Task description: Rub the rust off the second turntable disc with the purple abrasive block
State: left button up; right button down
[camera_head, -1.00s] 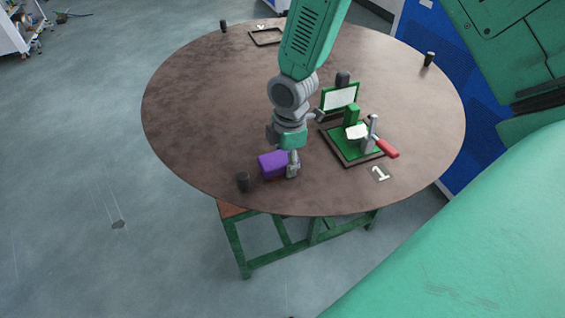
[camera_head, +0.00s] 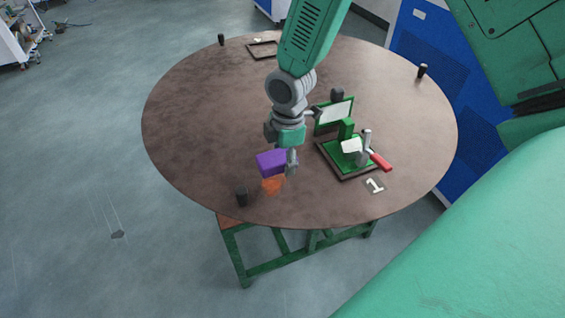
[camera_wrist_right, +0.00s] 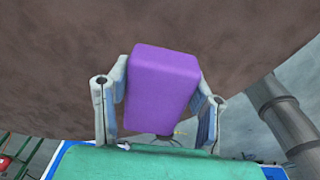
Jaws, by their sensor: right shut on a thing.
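The brown round turntable disc (camera_head: 210,120) fills the middle of the head view. An orange rust patch (camera_head: 272,185) shows near its front edge. My right gripper (camera_head: 282,160) is shut on the purple abrasive block (camera_head: 268,163), just beyond the patch. In the right wrist view the purple block (camera_wrist_right: 162,90) sits between the two fingers, with the brown disc surface behind it. The block may cover more rust; I cannot tell whether it touches the disc. My left gripper is not in view.
A black knob (camera_head: 241,196) stands left of the rust patch near the front edge. A green fixture with a red-handled clamp (camera_head: 378,160) stands to the right, near a white number 1 (camera_head: 374,185). A dark frame (camera_head: 262,50) lies at the back. The disc's left side is clear.

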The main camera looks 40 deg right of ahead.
aim_at(283, 155)
jog(key=shift+r, duration=0.8)
jog(key=shift+r, duration=1.55)
